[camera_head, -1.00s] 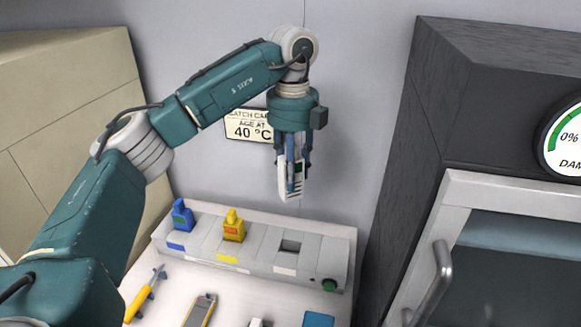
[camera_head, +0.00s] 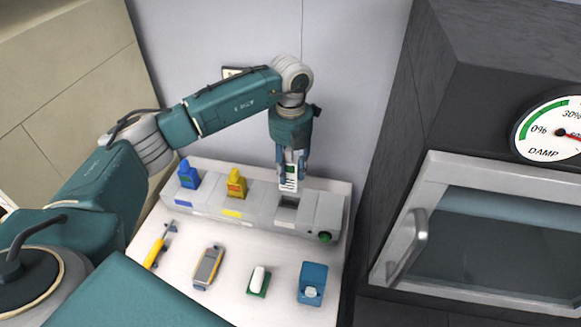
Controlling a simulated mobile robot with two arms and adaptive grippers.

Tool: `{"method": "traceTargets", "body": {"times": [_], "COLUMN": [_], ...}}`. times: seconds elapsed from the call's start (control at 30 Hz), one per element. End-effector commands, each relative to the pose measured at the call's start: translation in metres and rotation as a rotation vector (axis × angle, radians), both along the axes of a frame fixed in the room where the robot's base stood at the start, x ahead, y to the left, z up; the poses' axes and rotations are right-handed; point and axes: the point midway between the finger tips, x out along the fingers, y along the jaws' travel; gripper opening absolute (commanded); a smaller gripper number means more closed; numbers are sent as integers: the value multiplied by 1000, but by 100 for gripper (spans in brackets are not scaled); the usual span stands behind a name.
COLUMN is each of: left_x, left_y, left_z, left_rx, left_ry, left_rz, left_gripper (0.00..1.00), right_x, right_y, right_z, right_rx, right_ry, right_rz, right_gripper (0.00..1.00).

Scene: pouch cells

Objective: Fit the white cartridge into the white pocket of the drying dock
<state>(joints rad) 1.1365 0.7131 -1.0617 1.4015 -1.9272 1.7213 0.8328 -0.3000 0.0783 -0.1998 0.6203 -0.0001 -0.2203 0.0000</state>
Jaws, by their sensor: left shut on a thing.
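My left gripper (camera_head: 291,166) is shut on the white cartridge (camera_head: 289,184), which hangs upright with dark slots on its face. The cartridge's lower end is just above or at the open white pocket (camera_head: 287,207) of the drying dock (camera_head: 262,209); I cannot tell whether it touches the rim. The pocket's dark opening shows below the cartridge. A blue cartridge (camera_head: 188,176) and a yellow cartridge (camera_head: 236,184) stand in the dock's other pockets to the left. My right gripper is not in view.
On the white table (camera_head: 225,298) in front of the dock lie a yellow-handled tool (camera_head: 155,252), a yellow-grey meter (camera_head: 208,267), a white item on a green base (camera_head: 258,281) and a blue box (camera_head: 312,284). A dark cabinet (camera_head: 480,225) stands at the right.

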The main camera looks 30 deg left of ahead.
Motion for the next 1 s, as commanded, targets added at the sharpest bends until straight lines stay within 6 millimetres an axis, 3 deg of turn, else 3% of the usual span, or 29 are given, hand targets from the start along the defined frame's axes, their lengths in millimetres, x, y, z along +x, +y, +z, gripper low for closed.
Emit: {"method": "traceTargets", "body": {"times": [0.7,1.0], "left_x": [0,0], "left_y": [0,0], "left_z": [-54,-57], "left_rx": [0,0], "left_ry": [-1,-1], "left_rz": [0,0], "left_gripper": [0,0], "right_x": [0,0], "right_y": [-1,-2], "right_z": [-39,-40], "right_rx": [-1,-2], "right_ry": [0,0], "right_rz": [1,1], "right_gripper": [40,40]}}
